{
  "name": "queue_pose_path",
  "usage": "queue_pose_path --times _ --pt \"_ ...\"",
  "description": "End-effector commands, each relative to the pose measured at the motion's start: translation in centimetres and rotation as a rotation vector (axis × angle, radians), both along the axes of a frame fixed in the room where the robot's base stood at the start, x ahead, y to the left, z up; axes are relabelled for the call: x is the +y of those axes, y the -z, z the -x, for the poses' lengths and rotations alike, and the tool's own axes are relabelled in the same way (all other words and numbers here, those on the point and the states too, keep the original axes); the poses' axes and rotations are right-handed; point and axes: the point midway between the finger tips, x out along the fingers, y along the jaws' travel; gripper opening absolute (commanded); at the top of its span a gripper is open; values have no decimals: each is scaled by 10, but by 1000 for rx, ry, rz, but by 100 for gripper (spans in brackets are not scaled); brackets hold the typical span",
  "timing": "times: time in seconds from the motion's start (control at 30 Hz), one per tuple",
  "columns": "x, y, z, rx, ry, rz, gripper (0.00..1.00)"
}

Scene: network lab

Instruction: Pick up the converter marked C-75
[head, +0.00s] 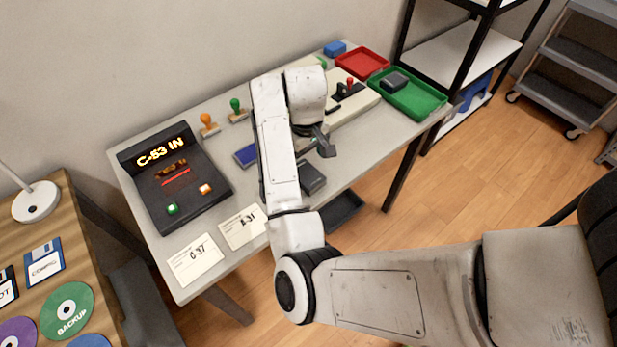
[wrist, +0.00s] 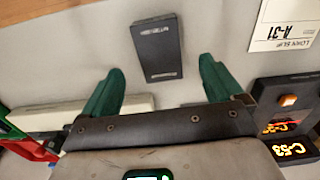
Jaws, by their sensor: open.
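A dark grey box-shaped converter (head: 312,178) lies on the grey table near its front edge, partly behind my arm in the head view. In the wrist view the converter (wrist: 158,50) lies ahead of and between my fingers, apart from both. Its small label is too small to read, so I cannot tell if it says C-75. My gripper (head: 322,145) is open and empty above the table; its green fingers also show in the wrist view (wrist: 161,70). Another dark box (head: 395,81) sits in the green tray (head: 420,108); no marking is readable on it.
A black console (head: 177,185) with a lit display reading "C-53 IN" stands at the table's left. Two paper slips (head: 196,260) lie at the front left. Stamps (head: 208,125), a blue pad (head: 246,155) and a red tray (head: 362,62) lie further back. Shelving (head: 455,55) stands right.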

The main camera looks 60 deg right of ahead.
Motion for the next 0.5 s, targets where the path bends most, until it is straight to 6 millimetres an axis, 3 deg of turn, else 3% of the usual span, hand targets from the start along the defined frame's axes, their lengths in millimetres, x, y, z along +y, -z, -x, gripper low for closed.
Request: queue_pose_path --times 0.5 --pt "-3 56 -3 -1 0 0 94"
